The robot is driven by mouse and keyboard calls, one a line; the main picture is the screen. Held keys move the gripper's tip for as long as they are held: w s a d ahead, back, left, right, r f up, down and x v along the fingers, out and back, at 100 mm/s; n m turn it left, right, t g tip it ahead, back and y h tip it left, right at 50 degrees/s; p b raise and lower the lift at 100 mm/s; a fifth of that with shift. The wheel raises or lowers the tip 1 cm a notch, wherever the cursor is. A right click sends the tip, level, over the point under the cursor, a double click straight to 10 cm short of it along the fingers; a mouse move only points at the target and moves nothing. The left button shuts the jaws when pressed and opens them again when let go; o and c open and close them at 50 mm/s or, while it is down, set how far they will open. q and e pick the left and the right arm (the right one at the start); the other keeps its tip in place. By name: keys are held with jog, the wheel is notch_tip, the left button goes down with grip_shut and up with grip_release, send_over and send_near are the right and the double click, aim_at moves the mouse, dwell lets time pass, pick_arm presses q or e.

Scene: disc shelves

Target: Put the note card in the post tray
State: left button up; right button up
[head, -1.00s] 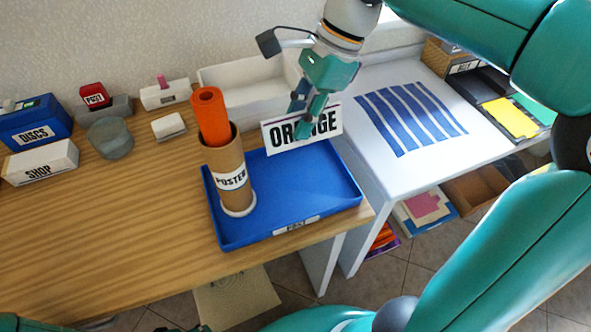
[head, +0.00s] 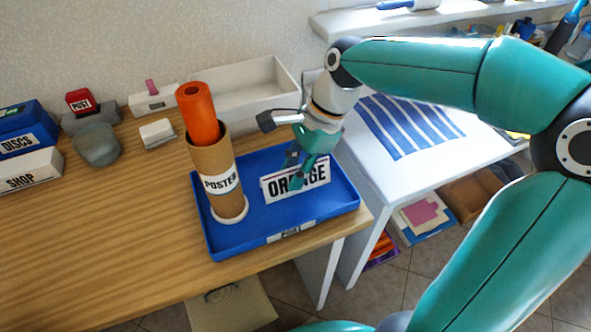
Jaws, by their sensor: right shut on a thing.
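The note card (head: 282,191) is white with black letters reading "ORANGE", partly covered by my gripper's fingers. My right gripper (head: 298,179) is shut on the card and holds it upright over the right part of the blue post tray (head: 249,237). The card's lower edge is close to the tray floor; I cannot tell whether it touches. The tray lies on the wooden table and has a "POST" label on its front wall. My left gripper is not in view.
A cardboard poster tube (head: 222,185) with an orange roll (head: 198,113) stands in the tray's left part. An empty white bin (head: 245,95) stands behind. A white table with a blue striped cloth (head: 408,125) is to the right. The wooden table's left front is clear.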

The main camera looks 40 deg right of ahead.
jog(key=o, duration=0.8)
jog(key=p+v, duration=0.3)
jog(key=v, duration=0.9)
